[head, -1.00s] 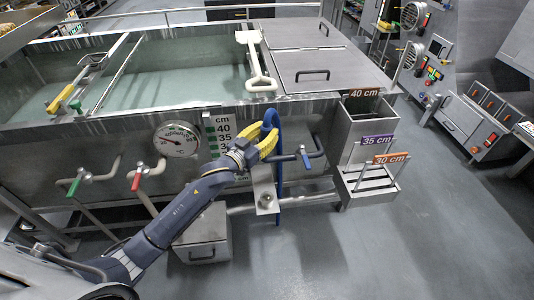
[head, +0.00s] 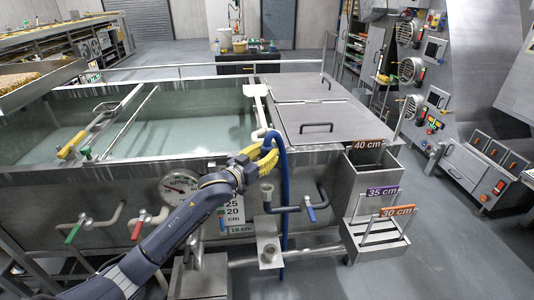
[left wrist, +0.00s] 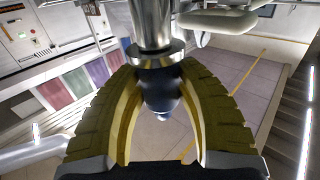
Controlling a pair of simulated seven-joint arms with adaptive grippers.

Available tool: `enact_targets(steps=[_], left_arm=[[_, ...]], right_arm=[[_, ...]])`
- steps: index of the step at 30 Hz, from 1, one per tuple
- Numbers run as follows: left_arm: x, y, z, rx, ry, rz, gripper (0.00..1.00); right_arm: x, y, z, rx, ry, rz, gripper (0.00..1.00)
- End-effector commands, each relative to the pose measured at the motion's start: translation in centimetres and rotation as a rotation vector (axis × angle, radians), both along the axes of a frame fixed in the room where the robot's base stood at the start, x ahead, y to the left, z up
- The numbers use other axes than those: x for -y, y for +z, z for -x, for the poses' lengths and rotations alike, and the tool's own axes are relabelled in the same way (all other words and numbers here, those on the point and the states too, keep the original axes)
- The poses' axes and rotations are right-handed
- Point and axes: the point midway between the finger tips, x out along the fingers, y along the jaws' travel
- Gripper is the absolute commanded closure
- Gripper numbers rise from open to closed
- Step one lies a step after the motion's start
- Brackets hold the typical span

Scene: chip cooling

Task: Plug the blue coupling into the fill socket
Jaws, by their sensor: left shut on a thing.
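My left gripper (head: 264,158), with yellow ribbed fingers, is shut on the blue coupling at the front wall of the tank. The coupling is hidden by the fingers in the head view. In the left wrist view the coupling (left wrist: 160,92) shows as a dark body between the fingers, with a bright metal collar above it and a small blue tip below. The blue hose (head: 285,185) arches over the gripper and hangs down. The fill socket appears to be the pale upright fitting (head: 266,189) on the dark pipe, below the gripper and apart from it. My right gripper is out of view.
A pipe with a blue-handled valve (head: 309,211) sits right of the fitting. A metal bracket (head: 268,248) stands below it. Red (head: 137,231) and green (head: 72,234) valve handles and a dial gauge (head: 176,186) are at left. A stepped metal box (head: 366,205) stands at right.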

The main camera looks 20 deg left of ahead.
Motion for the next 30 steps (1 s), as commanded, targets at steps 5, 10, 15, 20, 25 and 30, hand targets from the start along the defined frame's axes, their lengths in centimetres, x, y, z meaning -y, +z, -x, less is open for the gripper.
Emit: enact_targets(steps=[5,10,15,20,25,30], left_arm=[[0.0,-0.3,0.0,0.0,0.0,-0.001,1.0],[0.0,-1.4,0.0,0.0,0.0,0.0,1.0],[0.0,-2.8,0.0,-0.001,-0.001,0.001,1.0],[0.0,-3.9,0.0,0.0,0.0,-0.001,1.0],[0.0,-4.9,0.0,0.0,-0.001,0.001,1.0],[0.0,-5.4,0.0,0.001,-0.001,0.0,1.0]], right_arm=[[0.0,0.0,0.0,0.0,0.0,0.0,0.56],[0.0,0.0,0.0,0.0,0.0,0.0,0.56],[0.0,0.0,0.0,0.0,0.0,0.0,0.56],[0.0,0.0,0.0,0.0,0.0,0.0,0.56],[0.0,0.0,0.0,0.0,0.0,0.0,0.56],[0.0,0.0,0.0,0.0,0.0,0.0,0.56]])
